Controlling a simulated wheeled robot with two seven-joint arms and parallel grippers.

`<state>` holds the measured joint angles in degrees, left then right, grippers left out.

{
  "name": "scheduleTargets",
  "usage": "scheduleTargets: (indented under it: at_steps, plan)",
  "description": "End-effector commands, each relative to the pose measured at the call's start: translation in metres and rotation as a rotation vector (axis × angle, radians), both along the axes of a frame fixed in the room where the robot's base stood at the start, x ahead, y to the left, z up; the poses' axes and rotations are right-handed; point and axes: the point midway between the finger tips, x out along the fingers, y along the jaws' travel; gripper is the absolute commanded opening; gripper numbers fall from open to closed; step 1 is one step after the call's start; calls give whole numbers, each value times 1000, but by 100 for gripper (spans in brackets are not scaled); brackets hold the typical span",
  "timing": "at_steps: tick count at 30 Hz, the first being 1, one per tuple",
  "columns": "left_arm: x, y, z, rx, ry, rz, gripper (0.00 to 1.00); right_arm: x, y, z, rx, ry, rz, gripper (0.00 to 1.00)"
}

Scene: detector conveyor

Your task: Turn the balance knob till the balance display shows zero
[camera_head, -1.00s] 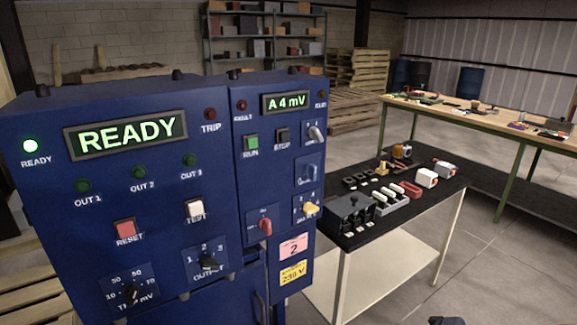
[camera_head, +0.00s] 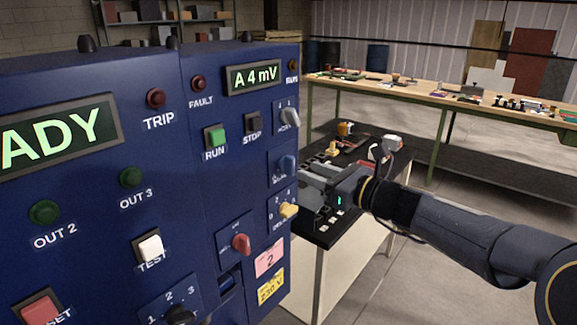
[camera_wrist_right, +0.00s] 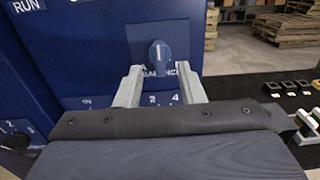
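The blue balance knob (camera_head: 287,165) sits on the right part of the blue panel, partly behind my right gripper in the head view. In the right wrist view the balance knob (camera_wrist_right: 160,54) points about straight up. The balance display (camera_head: 254,77) reads "A 4 mV" in green. My right gripper (camera_head: 304,172) is in front of the panel at the knob's height. In the right wrist view its two fingers (camera_wrist_right: 159,76) are apart, one to each side below the knob, with nothing between them. My left gripper is not in view.
A grey knob (camera_head: 290,117) is above the balance knob and a yellow knob (camera_head: 289,210) is below it. A red switch (camera_head: 241,243) is lower left. A black-topped table (camera_head: 318,236) stands beside the panel, under my right gripper.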

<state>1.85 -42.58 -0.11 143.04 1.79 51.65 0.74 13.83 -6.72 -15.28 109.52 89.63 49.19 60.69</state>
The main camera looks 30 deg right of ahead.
Motion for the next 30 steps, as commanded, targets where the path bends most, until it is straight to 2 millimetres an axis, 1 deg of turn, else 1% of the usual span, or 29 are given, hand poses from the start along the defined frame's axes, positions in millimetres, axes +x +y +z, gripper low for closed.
scheduleTargets:
  at_steps: [1,3,9,13,20,26,30]
  plan:
    - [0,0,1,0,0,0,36,9,5,0,-1,2,5,35]
    - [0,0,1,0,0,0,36,20,9,0,-1,2,5,35]
    - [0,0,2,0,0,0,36,41,18,0,-3,1,3,35]
    - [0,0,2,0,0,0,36,46,20,0,-4,1,2,35]
    - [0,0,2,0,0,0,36,47,20,0,-4,-1,2,35]
    - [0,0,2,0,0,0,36,46,20,0,-4,-1,2,9]
    - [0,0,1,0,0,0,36,46,20,-1,-8,-2,2,8]
